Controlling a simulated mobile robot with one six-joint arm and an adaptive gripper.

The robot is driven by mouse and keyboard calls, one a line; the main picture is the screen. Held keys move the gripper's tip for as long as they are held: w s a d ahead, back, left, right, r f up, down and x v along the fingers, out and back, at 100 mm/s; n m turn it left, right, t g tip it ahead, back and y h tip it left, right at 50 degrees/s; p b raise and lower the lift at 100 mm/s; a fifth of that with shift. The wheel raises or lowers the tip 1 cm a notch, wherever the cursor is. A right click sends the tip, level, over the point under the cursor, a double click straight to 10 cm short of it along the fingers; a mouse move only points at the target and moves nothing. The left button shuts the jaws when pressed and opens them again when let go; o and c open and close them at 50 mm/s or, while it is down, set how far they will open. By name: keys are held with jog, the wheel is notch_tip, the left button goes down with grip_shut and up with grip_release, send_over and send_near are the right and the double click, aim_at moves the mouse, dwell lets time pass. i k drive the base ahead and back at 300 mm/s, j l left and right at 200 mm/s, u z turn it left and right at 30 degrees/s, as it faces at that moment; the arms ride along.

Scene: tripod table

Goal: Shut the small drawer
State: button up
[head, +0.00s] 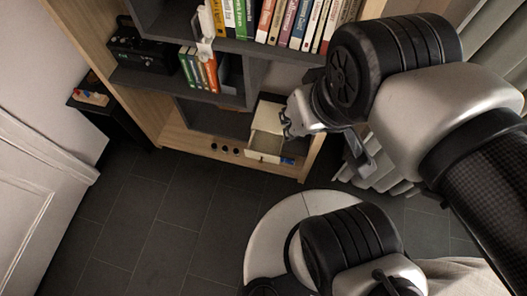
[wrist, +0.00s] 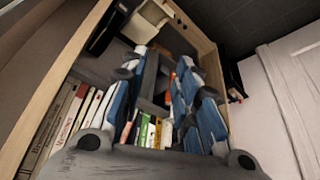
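The small drawer (head: 264,144) is cream and sits low in the wooden bookcase in the head view. It is pulled open, with its inside showing. In the wrist view a cream box shape, which looks like the drawer (wrist: 152,18), shows at the top, partly cut off by the frame. My gripper (head: 289,127) is beside the drawer's right side in the head view; I cannot tell whether it touches. In the wrist view my gripper (wrist: 169,62) has its two blue-padded fingers apart, with nothing between them.
Books (head: 290,22) fill the upper shelf, with a few more (head: 198,70) on the shelf below. A black box (head: 140,50) stands on the left. A white door (head: 40,200) is at the left. Dark tiled floor (head: 150,225) lies clear before the bookcase.

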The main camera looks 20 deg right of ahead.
aim_at(262, 146)
jog(key=l+u, duration=0.15)
jog(key=l, duration=0.5)
jog(key=k+l+u, duration=0.2)
jog(key=l, duration=0.4)
jog(key=i, duration=0.6)
